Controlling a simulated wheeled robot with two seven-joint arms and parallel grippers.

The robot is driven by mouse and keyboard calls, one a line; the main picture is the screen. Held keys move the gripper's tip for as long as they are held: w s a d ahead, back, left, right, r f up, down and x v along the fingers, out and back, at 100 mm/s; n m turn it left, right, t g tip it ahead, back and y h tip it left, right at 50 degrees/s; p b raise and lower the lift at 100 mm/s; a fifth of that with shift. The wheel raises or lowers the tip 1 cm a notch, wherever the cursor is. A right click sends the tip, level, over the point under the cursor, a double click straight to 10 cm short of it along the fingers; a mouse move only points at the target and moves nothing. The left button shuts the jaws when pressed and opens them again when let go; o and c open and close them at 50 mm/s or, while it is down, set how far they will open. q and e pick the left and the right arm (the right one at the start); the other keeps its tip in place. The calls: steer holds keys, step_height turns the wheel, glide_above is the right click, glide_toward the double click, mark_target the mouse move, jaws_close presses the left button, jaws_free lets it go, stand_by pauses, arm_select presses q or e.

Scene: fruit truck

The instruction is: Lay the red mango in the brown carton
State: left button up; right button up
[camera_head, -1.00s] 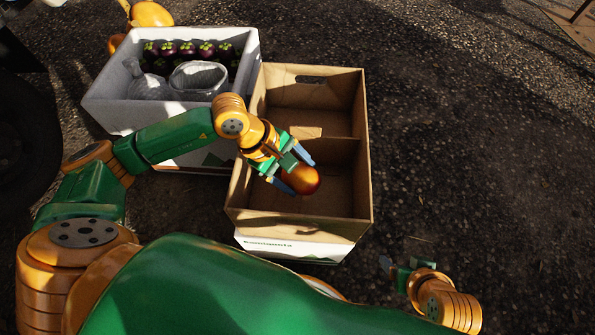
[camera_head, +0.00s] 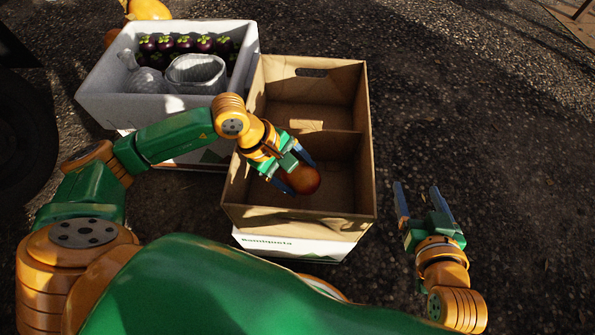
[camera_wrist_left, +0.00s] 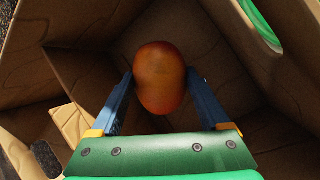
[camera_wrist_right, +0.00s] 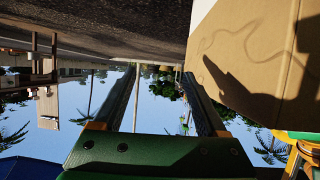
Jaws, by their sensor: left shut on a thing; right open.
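The red mango (camera_head: 304,180) is orange-red and is held between the fingers of my left gripper (camera_head: 298,176). It hangs over the near compartment of the brown carton (camera_head: 361,150). In the left wrist view the mango (camera_wrist_left: 160,78) sits between both blue fingertips of the left gripper (camera_wrist_left: 160,85), with carton walls around it. I cannot tell whether the mango touches the carton floor. My right gripper (camera_head: 424,192) is open and empty to the right of the carton. In the right wrist view its fingers (camera_wrist_right: 160,75) are apart with nothing between them.
A white box (camera_head: 105,100) with dark purple fruit (camera_head: 180,45) and grey foam sleeves (camera_head: 196,74) stands to the left of the carton. A divider (camera_head: 320,145) splits the carton. The asphalt on the right is clear.

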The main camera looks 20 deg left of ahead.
arm_select(q)
steer(key=shift+f+b, duration=0.8)
steer(key=shift+f, duration=0.05)
arm_select(e)
step_height(320, 180, up, 10)
steer(key=w+a+t+y, duration=0.2)
steer(key=t, duration=0.4)
arm_select(q)
steer(key=shift+f+b, duration=0.85)
steer(key=shift+f, duration=0.05)
arm_select(e)
steer(key=s+r+n+t+y, duration=0.1)
steer(key=s+r+t+y, duration=0.1)
steer(key=r, duration=0.4)
steer(key=s+r+n+t+y, duration=0.1)
steer(key=s+r+t+y, duration=0.1)
steer(key=s+r+t, duration=0.2)
steer(key=shift+s+r+t, duration=0.35)
steer(key=shift+r+t, duration=0.25)
steer(key=shift+r, duration=0.45)
arm_select(q)
steer(key=shift+f+b, duration=1)
steer(key=shift+b, duration=0.15)
arm_select(e)
steer(key=shift+f, duration=1.1)
arm_select(q)
steer(key=o, duration=0.8)
